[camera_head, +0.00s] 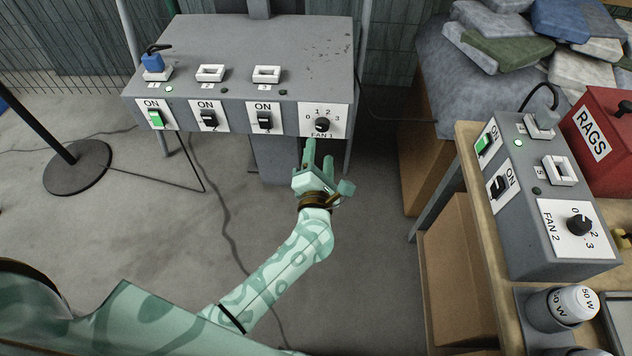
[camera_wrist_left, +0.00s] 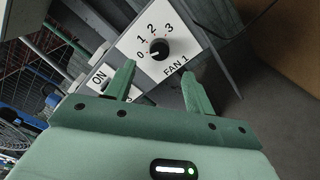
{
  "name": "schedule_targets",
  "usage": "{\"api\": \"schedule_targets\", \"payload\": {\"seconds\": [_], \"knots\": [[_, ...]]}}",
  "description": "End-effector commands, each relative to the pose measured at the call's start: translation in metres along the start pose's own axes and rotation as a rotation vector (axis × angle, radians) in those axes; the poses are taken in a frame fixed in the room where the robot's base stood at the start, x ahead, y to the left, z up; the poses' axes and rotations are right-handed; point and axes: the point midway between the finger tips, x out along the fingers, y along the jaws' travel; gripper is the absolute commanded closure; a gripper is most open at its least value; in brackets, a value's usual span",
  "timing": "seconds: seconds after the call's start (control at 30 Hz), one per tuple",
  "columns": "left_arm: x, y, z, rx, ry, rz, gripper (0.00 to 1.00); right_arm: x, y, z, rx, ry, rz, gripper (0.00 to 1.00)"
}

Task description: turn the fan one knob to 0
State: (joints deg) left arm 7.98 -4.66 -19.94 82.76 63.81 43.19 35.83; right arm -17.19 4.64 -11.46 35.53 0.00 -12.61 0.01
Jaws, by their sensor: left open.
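The FAN 1 knob (camera_head: 322,124) is a round black dial on a white panel marked 0 to 3, on the front right of the grey box (camera_head: 250,45). In the left wrist view the knob (camera_wrist_left: 159,49) shows a white mark that appears to point toward the 0. My left gripper (camera_head: 319,153) is just in front of and below the FAN 1 panel. Its green fingers are open and empty in the left wrist view (camera_wrist_left: 158,75), with the knob beyond the gap between them and apart from them. My right gripper is not in view.
Several ON switches (camera_head: 209,119) sit left of the FAN 1 panel; the leftmost is lit green. The floor below my left arm is mostly clear.

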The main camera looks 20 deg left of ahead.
Motion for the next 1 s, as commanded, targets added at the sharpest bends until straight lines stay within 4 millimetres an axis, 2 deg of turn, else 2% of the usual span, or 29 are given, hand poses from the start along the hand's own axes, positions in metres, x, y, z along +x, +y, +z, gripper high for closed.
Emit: {"api": "schedule_targets", "payload": {"seconds": [0.03,0.2,0.4,0.57,1.0], "knots": [[-0.016,0.003,0.002,-0.001,0.000,-0.001,0.46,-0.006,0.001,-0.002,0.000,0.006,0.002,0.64],[-0.057,0.001,0.001,-0.001,0.001,-0.001,0.46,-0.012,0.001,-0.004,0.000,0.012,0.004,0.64],[-0.086,0.000,0.000,-0.001,0.001,-0.001,0.46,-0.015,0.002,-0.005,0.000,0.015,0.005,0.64],[-0.092,0.000,0.000,-0.001,0.001,0.000,0.46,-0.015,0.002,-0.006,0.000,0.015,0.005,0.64],[-0.092,-0.001,-0.001,0.000,0.001,0.000,0.46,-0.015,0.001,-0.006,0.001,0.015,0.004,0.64]]}}
